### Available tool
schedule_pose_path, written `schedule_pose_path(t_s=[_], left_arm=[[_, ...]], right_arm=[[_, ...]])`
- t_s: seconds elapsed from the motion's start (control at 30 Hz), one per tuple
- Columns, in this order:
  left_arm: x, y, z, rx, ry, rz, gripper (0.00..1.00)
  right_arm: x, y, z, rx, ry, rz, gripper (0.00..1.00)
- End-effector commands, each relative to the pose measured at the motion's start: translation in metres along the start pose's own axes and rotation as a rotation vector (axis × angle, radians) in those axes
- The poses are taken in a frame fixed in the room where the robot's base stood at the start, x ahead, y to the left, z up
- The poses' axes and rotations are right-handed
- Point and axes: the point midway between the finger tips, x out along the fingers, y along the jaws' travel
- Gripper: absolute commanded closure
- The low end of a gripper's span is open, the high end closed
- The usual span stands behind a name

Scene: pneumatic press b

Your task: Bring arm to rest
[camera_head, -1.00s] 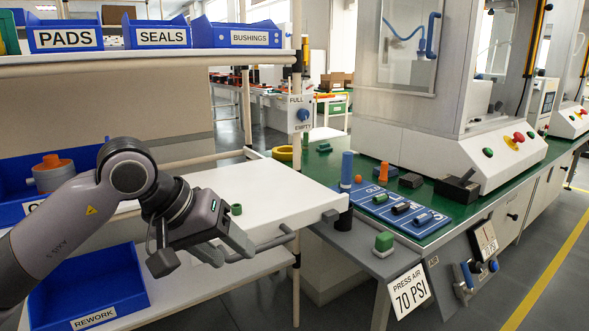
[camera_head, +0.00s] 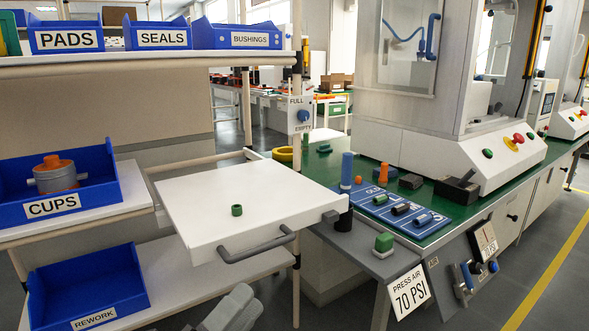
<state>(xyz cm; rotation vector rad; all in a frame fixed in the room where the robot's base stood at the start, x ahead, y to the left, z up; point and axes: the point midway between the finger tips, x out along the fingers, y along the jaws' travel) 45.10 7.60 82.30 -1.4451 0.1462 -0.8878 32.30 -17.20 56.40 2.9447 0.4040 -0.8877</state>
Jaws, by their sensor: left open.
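My left gripper (camera_head: 232,308) shows only in part, as a grey shape at the bottom edge, below the white drawer tray (camera_head: 190,200) and in front of the lower shelf. It is open and nothing shows in it. The rest of my left arm is hidden below the frame. My right gripper is not in view.
The tray's grey handle (camera_head: 258,246) juts out above my gripper. The CUPS bin (camera_head: 100,195) holds an orange-and-grey part, and the REWORK bin (camera_head: 85,290) looks empty. The green press bench (camera_head: 465,210) stands to the right. The floor before it is free.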

Motion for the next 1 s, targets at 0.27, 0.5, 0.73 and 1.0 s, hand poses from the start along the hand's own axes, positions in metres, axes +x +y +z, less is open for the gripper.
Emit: schedule_pose_path(t_s=[0.27, 0.5, 0.73, 1.0], left_arm=[[-0.114, 0.102, 0.012, -0.899, -0.527, 0.325, 0.49], [-0.222, 0.155, -0.027, -1.477, -0.981, 0.491, 0.49], [-0.246, 0.135, -0.039, -1.641, -1.152, 0.528, 0.49], [-0.235, 0.09, -0.026, -1.623, -1.177, 0.529, 0.49]], right_arm=[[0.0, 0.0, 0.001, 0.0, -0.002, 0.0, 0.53], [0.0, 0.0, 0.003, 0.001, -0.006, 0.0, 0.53], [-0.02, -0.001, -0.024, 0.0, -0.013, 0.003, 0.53], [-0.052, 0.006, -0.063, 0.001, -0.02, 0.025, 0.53]])
